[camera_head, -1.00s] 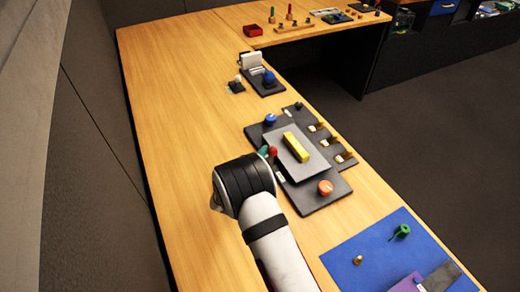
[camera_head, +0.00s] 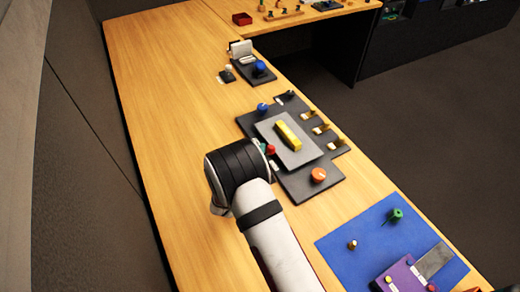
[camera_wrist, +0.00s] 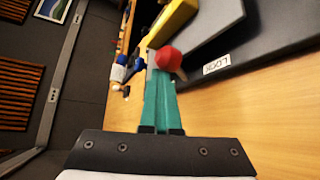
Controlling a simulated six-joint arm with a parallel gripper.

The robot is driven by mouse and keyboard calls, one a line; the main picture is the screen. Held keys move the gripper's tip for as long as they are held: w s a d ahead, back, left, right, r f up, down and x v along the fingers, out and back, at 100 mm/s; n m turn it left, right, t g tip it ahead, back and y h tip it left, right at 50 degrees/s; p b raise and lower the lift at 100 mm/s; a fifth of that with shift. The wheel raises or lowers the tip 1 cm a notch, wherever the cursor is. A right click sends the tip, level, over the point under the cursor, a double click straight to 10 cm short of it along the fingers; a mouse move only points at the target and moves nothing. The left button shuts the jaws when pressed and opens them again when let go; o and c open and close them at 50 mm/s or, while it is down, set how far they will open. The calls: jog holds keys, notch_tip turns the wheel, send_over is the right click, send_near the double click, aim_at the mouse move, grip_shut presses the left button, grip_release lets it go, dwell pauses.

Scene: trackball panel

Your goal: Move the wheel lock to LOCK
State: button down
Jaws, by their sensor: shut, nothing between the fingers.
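A red ball knob (camera_head: 270,149) stands at the left edge of the trackball panel's raised grey plate (camera_head: 268,129). It also shows in the wrist view (camera_wrist: 168,59). A white label reading LOCK (camera_wrist: 216,64) lies on the dark panel (camera_wrist: 275,25) to the right of the knob. In the head view the label (camera_head: 274,165) is just below the knob. My gripper (camera_head: 262,146) has teal fingers, shut and empty. In the wrist view the fingertips (camera_wrist: 159,76) are right at the knob, seemingly against it. The knob's base is hidden.
A yellow bar (camera_head: 288,136) lies on the grey plate. The panel also carries a blue knob (camera_head: 262,108), an orange knob (camera_head: 318,175) and several brass switches (camera_head: 321,129). A blue mat (camera_head: 345,262) lies at the lower right. The wooden table left of the panel is clear.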

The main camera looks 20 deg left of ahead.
jog(key=shift+d, duration=0.1)
dwell(0.3)
jog(key=s+a, duration=0.1)
jog(key=s, duration=0.1)
jog(key=s+a+f, duration=0.1)
jog(key=s+a, duration=0.1)
jog(key=s, duration=0.1)
jog(key=s+a, duration=0.2)
jog(key=s, duration=0.1)
jog(key=shift+f, duration=0.4)
